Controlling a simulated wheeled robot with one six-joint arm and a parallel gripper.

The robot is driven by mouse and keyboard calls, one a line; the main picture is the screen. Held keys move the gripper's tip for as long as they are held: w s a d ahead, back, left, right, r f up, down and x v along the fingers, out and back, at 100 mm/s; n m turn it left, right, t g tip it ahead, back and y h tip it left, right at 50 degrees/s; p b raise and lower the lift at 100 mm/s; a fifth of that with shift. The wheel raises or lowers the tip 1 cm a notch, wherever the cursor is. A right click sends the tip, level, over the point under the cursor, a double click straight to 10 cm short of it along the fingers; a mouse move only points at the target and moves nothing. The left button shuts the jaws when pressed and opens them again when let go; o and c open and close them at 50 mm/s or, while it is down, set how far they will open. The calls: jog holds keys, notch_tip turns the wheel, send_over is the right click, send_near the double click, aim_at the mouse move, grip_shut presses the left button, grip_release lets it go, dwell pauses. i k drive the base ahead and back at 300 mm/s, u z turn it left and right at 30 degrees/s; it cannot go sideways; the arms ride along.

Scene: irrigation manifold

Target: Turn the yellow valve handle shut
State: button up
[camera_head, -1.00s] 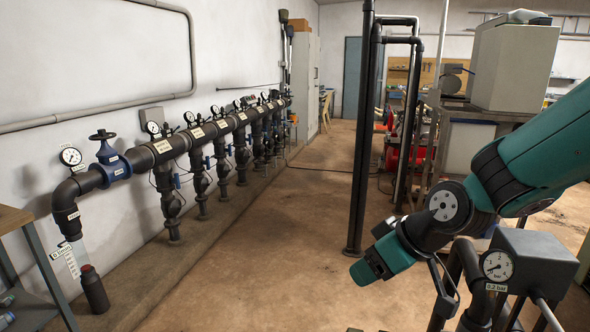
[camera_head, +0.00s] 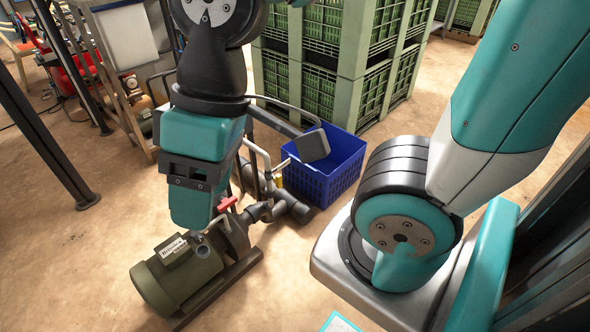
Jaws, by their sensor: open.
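A small yellow piece (camera_head: 279,181) shows on the pipework beside the blue crate. It may be the yellow valve handle, but it is too small to tell its shape or how far it is turned. My gripper (camera_head: 191,212) points down over the green pump, to the left of the yellow piece and apart from it in the picture. Its fingertips are hard to make out from this angle, and I see nothing held in it. My wrist and arm cover part of the pipework behind.
A green motor pump (camera_head: 178,277) stands on the floor below my gripper. A red handle (camera_head: 227,204) sits on pipework close to its right. A blue crate (camera_head: 341,172) and stacked green crates (camera_head: 335,65) stand behind. Open floor lies left, beside a dark post (camera_head: 45,118).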

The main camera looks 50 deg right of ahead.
aim_at(278, 179)
jog(key=z, duration=1)
